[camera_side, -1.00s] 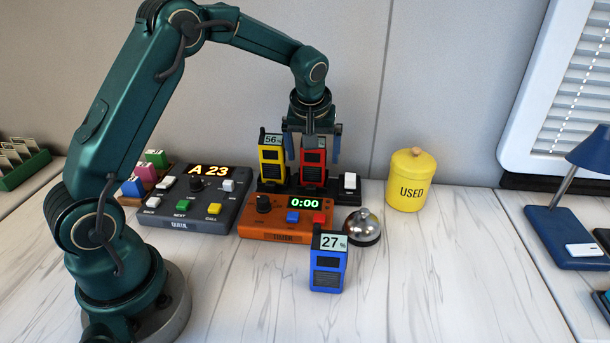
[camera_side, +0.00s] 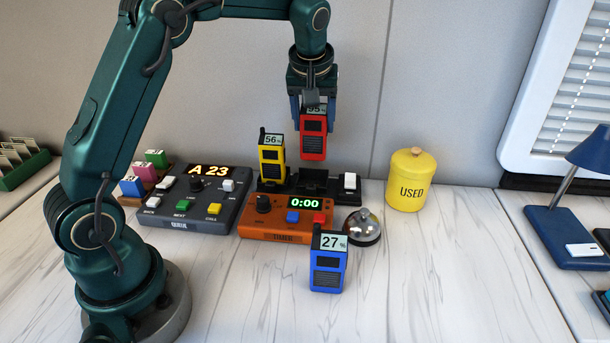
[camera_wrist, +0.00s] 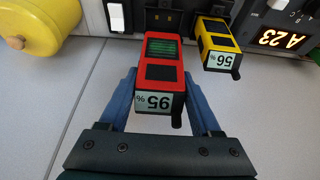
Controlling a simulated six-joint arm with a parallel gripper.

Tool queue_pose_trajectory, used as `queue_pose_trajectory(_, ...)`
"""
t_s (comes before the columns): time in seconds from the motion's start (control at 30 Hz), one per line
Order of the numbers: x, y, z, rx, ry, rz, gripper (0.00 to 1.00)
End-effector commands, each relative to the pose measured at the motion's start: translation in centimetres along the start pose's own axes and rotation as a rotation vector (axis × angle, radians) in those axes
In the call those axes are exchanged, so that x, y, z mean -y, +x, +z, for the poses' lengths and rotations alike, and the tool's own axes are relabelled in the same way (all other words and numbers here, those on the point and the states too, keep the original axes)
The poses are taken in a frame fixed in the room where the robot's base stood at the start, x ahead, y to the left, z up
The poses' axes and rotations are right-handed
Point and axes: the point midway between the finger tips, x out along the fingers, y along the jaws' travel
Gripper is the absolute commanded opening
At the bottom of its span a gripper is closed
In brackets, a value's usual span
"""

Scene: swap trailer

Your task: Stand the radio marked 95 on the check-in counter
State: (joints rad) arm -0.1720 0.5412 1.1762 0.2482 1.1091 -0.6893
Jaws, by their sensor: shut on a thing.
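The red radio (camera_side: 313,137) marked 95 hangs upright in my gripper (camera_side: 313,104), above the black charging dock (camera_side: 337,184). My gripper is shut on its upper part. In the wrist view the red radio (camera_wrist: 160,75) sits between the two blue fingers (camera_wrist: 158,105), its 95% label toward the camera. The dock slot below it is empty. The white marble-patterned counter (camera_side: 420,270) has bare surface in front. Which part of it is for check-in cannot be told.
A yellow radio (camera_side: 271,160) marked 56 stands in the dock at left. A blue radio (camera_side: 327,265) marked 27 stands on the counter. An orange timer (camera_side: 284,218), a bell (camera_side: 362,227), a queue panel (camera_side: 195,200) and a yellow jar (camera_side: 411,180) stand around. The right front is clear.

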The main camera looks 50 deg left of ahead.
Motion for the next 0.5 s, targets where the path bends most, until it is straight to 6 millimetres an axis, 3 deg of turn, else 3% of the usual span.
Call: queue_pose_trajectory(0.5,-0.1,-5.2,-2.2,-0.004,-0.001,0.003,0.00)
